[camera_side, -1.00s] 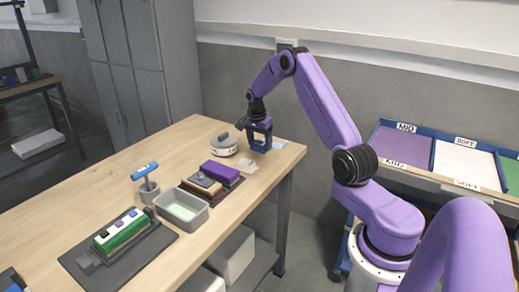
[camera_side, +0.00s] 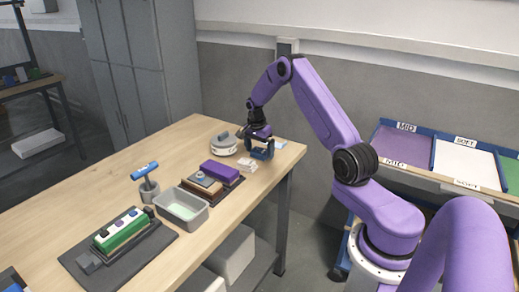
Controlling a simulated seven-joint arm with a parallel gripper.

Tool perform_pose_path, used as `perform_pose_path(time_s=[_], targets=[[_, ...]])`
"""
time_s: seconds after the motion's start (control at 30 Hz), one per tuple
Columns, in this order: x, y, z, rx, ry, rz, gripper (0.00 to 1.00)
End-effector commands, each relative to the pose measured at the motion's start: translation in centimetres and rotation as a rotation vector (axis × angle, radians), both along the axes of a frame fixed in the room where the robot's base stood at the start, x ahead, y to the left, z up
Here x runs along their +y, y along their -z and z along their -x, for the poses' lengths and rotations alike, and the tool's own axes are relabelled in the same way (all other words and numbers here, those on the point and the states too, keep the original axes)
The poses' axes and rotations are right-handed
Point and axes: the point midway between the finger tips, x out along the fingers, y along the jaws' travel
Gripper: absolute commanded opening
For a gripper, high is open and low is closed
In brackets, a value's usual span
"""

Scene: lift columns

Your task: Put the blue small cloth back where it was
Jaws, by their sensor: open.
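A small light-blue flat piece, which looks like the blue cloth (camera_side: 279,143), lies on the table near its far right corner. My gripper (camera_side: 261,155) is open, pointing down, just left of and in front of the light-blue piece. Its dark blue fingers are low over the table top; I cannot tell whether they touch it. Nothing clearly shows between the fingers. A small pale stack (camera_side: 247,164) lies just in front of my gripper.
A round grey-white device (camera_side: 224,147) stands close left of my gripper. A purple block (camera_side: 220,172) on a dark tray, a grey bin (camera_side: 181,211), a blue-handled tool in a holder (camera_side: 147,181) and a green block (camera_side: 122,234) stand nearer.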

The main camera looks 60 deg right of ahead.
Motion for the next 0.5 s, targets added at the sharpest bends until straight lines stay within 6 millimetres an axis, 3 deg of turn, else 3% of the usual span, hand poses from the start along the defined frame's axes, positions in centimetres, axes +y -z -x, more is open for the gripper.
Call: perform_pose_path(time_s=[0.27, 0.5], targets=[[0.2, -2.1, -0.1, -0.003, -0.001, 0.002, 0.99], [1.0, -6.9, -0.1, -0.005, 0.0, 0.002, 0.99]])
